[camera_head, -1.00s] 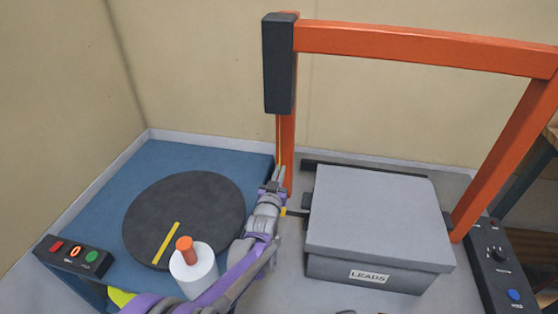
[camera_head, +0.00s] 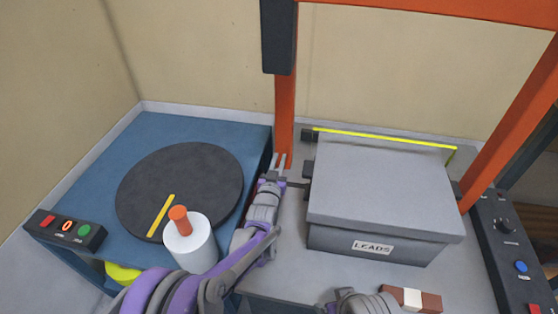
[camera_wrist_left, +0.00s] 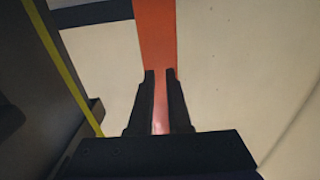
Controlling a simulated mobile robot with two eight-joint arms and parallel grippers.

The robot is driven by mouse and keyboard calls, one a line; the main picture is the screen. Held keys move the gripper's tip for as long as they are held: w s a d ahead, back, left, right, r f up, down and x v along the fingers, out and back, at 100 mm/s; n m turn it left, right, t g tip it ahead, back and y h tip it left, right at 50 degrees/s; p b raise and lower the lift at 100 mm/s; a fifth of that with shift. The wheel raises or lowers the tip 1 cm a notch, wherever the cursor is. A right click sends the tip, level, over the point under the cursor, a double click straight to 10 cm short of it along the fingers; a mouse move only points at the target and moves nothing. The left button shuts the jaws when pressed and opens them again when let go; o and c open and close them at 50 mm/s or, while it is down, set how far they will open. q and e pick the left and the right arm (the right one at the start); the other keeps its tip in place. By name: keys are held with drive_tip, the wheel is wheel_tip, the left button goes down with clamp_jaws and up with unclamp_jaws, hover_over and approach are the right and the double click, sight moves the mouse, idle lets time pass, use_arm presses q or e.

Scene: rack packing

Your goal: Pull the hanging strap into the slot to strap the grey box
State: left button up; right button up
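The grey box (camera_head: 385,190), labelled LEADS, stands closed under the orange frame (camera_head: 284,120). The yellow strap (camera_head: 385,138) runs in a straight line along the box's back edge, from a dark block (camera_head: 309,136) at the left to near the right post. In the left wrist view the strap (camera_wrist_left: 62,65) crosses the left side, apart from my fingers. My left gripper (camera_head: 280,160) is by the left post, left of the box, open and empty; its fingers (camera_wrist_left: 160,90) show the orange post between them. A grey part of my right arm shows at the bottom; its fingers are unclear.
A blue table (camera_head: 95,165) with a black turntable (camera_head: 195,175) and a white, orange-topped cylinder (camera_head: 188,245) is at left. A control panel (camera_head: 503,240) stands right of the box. A brown-and-white block (camera_head: 410,298) lies in front. The box top is clear.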

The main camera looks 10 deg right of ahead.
use_arm(q)
drive_tip(key=shift+o, duration=1.1)
drive_tip(key=shift+s, duration=0.1)
drive_tip(key=p+v, duration=0.1)
drive_tip(key=v, duration=0.9)
drive_tip(key=shift+s+a, duration=0.15)
drive_tip(key=shift+s, duration=0.15)
